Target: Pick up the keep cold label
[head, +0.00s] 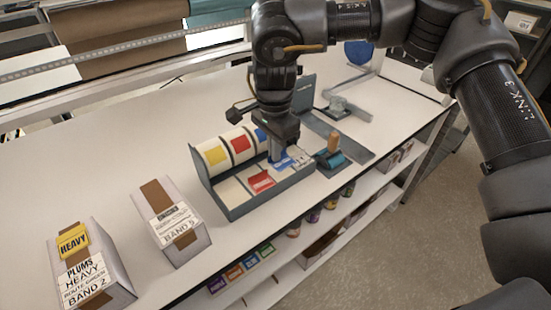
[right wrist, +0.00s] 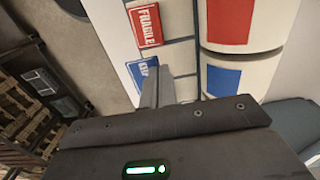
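The blue keep cold label (head: 281,163) is at the right part of the grey label tray (head: 243,208), under my right gripper (head: 284,150). In the right wrist view the blue label (right wrist: 139,70) shows just beyond the fingertips (right wrist: 160,78), partly covered by them. The two fingers look close together, pointing down at the label. Whether they grip its edge is hidden. My left gripper is not in view.
A red fragile label (head: 261,181) lies beside the blue one. Label rolls (head: 214,154) stand along the tray's back. A roller with a wooden handle (head: 332,148) is to the right.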

